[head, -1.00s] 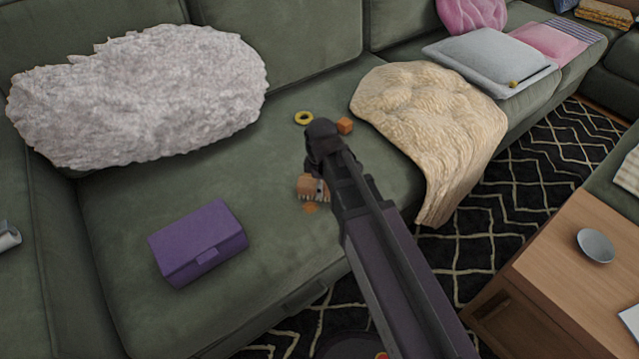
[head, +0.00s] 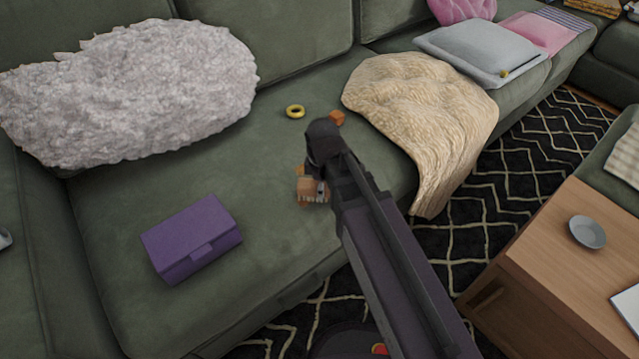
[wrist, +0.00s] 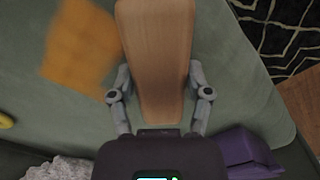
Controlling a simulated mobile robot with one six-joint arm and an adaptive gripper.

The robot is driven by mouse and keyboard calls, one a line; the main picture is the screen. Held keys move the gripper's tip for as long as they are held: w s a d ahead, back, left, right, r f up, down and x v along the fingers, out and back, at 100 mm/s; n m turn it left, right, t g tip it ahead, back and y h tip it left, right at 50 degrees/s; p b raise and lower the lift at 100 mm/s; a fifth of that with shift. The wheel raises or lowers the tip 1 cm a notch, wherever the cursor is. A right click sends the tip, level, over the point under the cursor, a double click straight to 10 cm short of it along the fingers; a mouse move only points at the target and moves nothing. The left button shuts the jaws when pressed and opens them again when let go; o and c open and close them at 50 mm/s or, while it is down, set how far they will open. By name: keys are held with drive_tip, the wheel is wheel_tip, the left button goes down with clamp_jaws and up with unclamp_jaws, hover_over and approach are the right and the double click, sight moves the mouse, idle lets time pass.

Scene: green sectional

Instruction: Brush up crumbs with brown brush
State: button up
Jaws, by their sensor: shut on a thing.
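The brown brush (head: 306,187) has a wooden body and pale bristles. It is low over the green sofa seat, partly hidden by my arm. My gripper (head: 321,186) is shut on it. In the wrist view, the grey fingers of my gripper (wrist: 159,88) flank the wooden body of the brush (wrist: 155,50). Small orange bits, seemingly crumbs (head: 300,170), show at the brush's left edge, above and below it. A small orange block (head: 337,118) lies farther back on the seat. A blurred orange patch (wrist: 82,45) is left of the brush in the wrist view; I cannot tell which piece it is.
A purple box (head: 190,240) sits at the seat's front left. A yellow ring (head: 295,111) lies near the orange block. A fluffy grey cushion (head: 130,90) and a cream blanket (head: 425,115) flank the seat. A wooden table (head: 545,265) stands right. The middle left seat is clear.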

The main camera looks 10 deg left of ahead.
drive_tip(key=shift+d, duration=0.15)
drive_tip(key=shift+w+d, duration=0.5)
drive_tip(key=shift+w, duration=0.15)
drive_tip(key=shift+w+a, duration=0.1)
drive_tip(key=shift+a, duration=0.05)
drive_tip(key=shift+w+a, duration=1.05)
drive_tip(key=shift+a, duration=0.15)
drive_tip(key=shift+w+a, duration=1.15)
drive_tip(key=shift+a, duration=0.15)
